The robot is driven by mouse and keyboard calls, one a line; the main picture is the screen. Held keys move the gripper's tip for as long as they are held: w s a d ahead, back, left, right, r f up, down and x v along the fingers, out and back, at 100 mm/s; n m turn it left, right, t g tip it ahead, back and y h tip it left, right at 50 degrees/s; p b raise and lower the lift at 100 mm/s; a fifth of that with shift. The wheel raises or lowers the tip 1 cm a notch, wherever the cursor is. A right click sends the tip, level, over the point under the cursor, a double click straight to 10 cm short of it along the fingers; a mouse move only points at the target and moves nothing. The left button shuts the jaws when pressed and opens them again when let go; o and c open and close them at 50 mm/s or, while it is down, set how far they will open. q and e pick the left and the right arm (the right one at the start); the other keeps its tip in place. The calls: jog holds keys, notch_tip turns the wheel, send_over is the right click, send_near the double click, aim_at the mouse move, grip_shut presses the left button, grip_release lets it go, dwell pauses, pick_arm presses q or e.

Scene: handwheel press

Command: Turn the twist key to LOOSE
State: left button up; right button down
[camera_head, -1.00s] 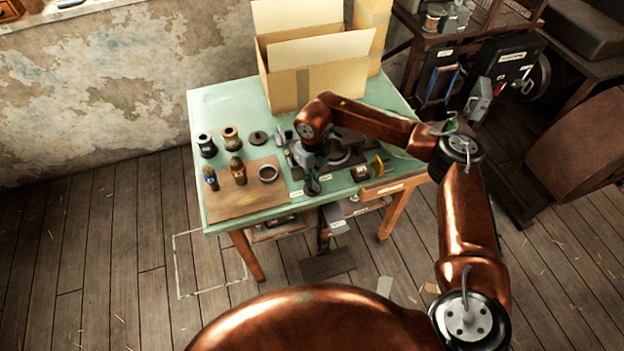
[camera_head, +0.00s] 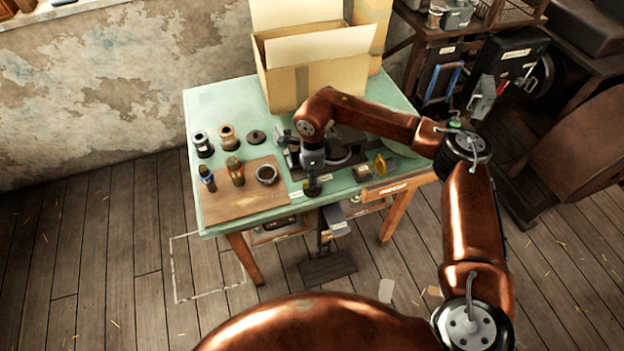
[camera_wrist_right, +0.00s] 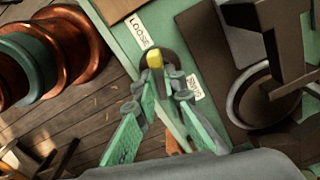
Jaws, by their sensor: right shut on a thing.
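The twist key (camera_wrist_right: 154,61) shows in the right wrist view as a yellow piece over a dark round base. The LOOSE label (camera_wrist_right: 141,31) lies on the green bench top above and left of it, and the SNUG label (camera_wrist_right: 193,86) lies below and right. My right gripper (camera_wrist_right: 164,84) is shut on the twist key, with its green-padded fingers on either side. Which label the key points to is unclear. In the head view my right gripper (camera_head: 312,188) is at the bench's front edge and hides the key. My left gripper is not in view.
On the green bench (camera_head: 228,100) stand an open cardboard box (camera_head: 315,75) and several spools. A dark machine base lies beside the key.

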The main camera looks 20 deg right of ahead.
jog(key=shift+n+b, duration=0.35)
jog(key=shift+n, duration=0.95)
jog(key=shift+r+n, duration=0.1)
jog(key=shift+n, duration=0.2)
jog(key=shift+w, duration=0.1)
jog(key=c, duration=2)
grip_release()
notch_tip(320, 180, up, 12)
jog(key=shift+f, duration=0.1)
